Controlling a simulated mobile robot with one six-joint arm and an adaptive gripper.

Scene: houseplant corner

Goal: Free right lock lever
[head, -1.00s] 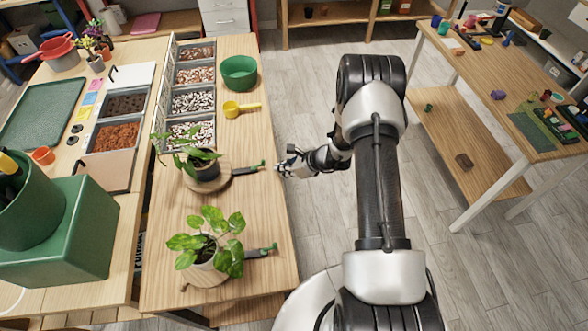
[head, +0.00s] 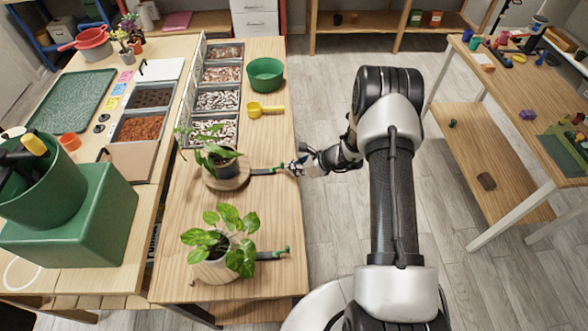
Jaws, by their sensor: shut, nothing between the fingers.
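Two dark lock levers with green ends stick out to the right from round wooden turntables on the bench. The far lever (head: 266,171) belongs to the far turntable (head: 238,182), which bears a potted plant (head: 218,160). The near lever (head: 270,255) lies beside the near potted plant (head: 222,240), whose leaves and pot hide most of its turntable. I cannot tell which lever the task calls right. My gripper (head: 294,168) is shut and empty, at the green outer end of the far lever. Contact is too small to make out.
Bins of pebbles (head: 217,101), a green bowl (head: 265,74) and a yellow scoop (head: 264,109) stand farther back on the bench. A green block (head: 75,215) is at left.

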